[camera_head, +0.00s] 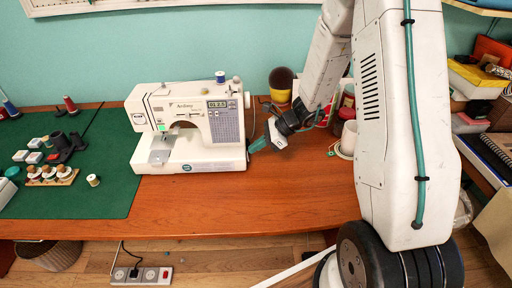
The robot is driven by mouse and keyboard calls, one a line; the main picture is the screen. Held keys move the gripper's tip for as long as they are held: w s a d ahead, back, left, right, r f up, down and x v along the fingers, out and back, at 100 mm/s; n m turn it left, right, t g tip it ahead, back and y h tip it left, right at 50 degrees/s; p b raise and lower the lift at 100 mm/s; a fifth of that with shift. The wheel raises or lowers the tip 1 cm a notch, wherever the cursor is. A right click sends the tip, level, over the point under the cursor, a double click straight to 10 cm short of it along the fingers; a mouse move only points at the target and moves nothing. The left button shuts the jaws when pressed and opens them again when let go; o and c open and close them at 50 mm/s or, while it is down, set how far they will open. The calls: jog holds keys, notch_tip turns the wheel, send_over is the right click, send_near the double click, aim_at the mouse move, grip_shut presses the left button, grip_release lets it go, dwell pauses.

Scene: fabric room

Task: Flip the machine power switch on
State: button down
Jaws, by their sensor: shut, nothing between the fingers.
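The white sewing machine (190,128) stands upright on the wooden table, with a lit display reading 012.5 and a green light by the needle. My gripper (252,148) is shut and empty at the machine's right side, close to the lower part of its right end. I cannot tell whether the fingertips touch the housing. The power switch is not distinguishable; the gripper may cover that part of the side.
A green mat (110,190) with spools and small boxes covers the table's left. Cups and thread cones stand behind my gripper. The table front (270,205) is clear. A power strip (142,275) lies on the floor. Shelves with boxes stand at right.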

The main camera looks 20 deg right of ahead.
jog(key=v, duration=1.3)
jog(key=shift+r, duration=0.1)
jog(key=s+a+r+n+h, duration=0.3)
jog(key=s+r+n, duration=0.2)
jog(key=s+n, duration=0.2)
jog(key=s+a+r+n+g+h, duration=0.1)
jog(key=s+a+r+n+h, duration=0.2)
jog(key=s+r+n, duration=0.3)
jog(key=s+a+r+n+g+h, duration=0.1)
jog(key=s+a+r+n+h, duration=0.2)
jog(key=s, duration=1.1)
notch_tip(320, 180, up, 3)
jog(key=n, duration=0.6)
jog(key=shift+r, duration=0.2)
